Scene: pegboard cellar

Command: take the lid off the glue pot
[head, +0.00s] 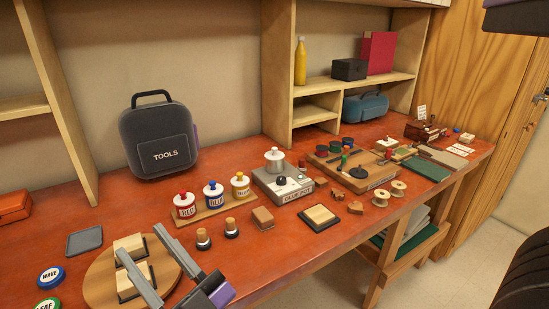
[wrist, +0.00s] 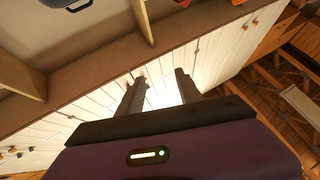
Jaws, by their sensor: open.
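The glue pot (head: 274,166) is a small metal pot with a lid (head: 275,154) topped by a pale knob. The lid sits on the pot. The pot stands on a grey base unit (head: 298,190) labelled GLUE POT, with a dark knob, at the middle of the bench. My gripper (head: 140,240) is open and empty at the lower left in the head view, over or near a round wooden board, well left of the pot. In the wrist view, my gripper's (wrist: 160,78) two fingers stand apart with nothing between them. The pot is not seen there.
Red, blue and yellow-labelled jars (head: 213,195) stand on a wooden rack left of the pot. Two corked bottles (head: 203,239), a brown block (head: 262,218) and a framed tile (head: 320,217) lie in front. A tools case (head: 160,135) stands behind. A shelf upright (head: 278,75) rises behind the pot.

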